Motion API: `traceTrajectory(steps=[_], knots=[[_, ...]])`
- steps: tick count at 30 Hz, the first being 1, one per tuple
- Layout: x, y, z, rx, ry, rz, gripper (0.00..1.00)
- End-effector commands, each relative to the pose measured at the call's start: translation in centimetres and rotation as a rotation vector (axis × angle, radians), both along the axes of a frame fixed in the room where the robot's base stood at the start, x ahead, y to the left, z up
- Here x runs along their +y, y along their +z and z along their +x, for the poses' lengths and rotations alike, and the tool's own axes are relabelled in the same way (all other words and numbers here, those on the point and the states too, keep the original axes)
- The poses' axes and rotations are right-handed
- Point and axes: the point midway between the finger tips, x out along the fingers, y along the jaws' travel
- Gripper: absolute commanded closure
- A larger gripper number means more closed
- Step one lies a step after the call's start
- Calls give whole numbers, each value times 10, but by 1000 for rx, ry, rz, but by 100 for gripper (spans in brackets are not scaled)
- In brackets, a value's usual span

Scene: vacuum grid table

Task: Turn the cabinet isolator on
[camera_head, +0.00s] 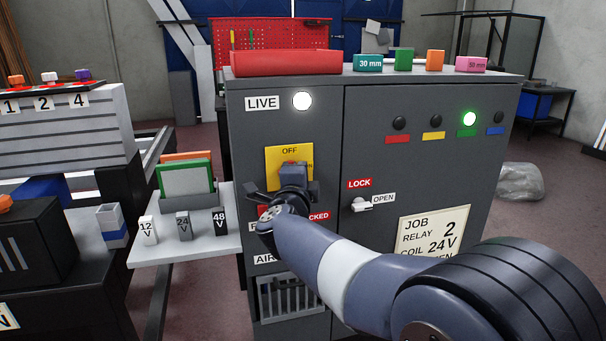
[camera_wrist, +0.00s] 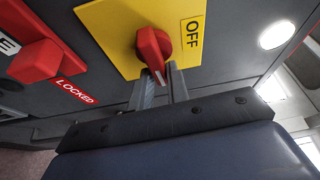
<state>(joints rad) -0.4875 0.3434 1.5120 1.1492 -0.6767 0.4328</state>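The isolator's red handle (camera_wrist: 152,48) sits on a yellow plate (camera_wrist: 112,25) in the wrist view, with the word OFF to its right. Its tip points down the picture, toward my gripper. My gripper (camera_wrist: 163,82) has one finger on each side of the tip, with a gap between the fingers. I cannot tell if they touch the handle. In the head view my gripper (camera_head: 292,178) covers the handle and part of the yellow plate (camera_head: 276,154). The white lamp (camera_head: 302,101) beside LIVE on the cabinet (camera_head: 290,76) is lit.
A second red handle (camera_wrist: 36,62) stands beside the LOCKED label, close to my gripper. A white latch (camera_head: 361,205) is right of it, by LOCK and OPEN labels. A green lamp (camera_head: 470,118) is lit. A side shelf (camera_head: 190,247) holds small blocks at the left.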

Motion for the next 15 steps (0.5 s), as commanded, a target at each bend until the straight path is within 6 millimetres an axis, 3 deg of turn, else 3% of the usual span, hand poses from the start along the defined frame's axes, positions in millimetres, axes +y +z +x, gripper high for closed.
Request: traceTrajectory(steps=[1, 5, 15], knots=[[8, 0, 0, 2, 22, -4, 77], [8, 1, 0, 1, 21, -4, 66], [4, 2, 0, -1, 13, -1, 65]])
